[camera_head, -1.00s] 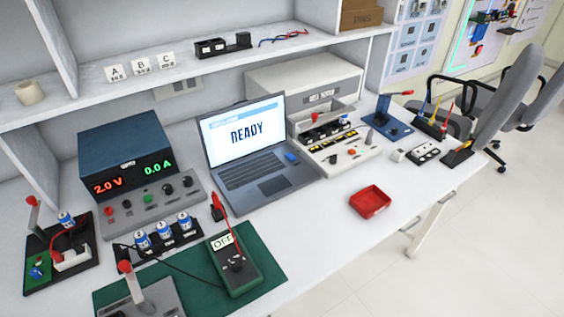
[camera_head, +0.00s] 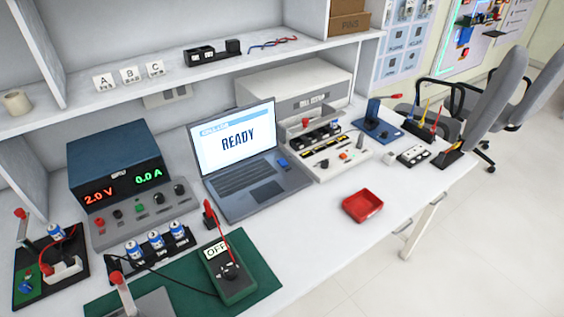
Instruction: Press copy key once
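The open laptop (camera_head: 245,195) stands in the middle of the bench, and its screen (camera_head: 236,141) reads "READY". Its dark keyboard (camera_head: 238,177) faces the front. A small blue key-like block (camera_head: 282,163) sits at the right of the laptop's deck, at its upper right corner. No key label is readable at this size, so I cannot tell which key is the copy key. Neither of my grippers is in view.
A power supply (camera_head: 117,160) showing 2.0 V and 0.0 A stands left of the laptop. A meter marked "OFF" (camera_head: 231,274) lies on a green mat (camera_head: 180,284) in front. A red tray (camera_head: 362,205) lies right, with clear bench between it and the laptop.

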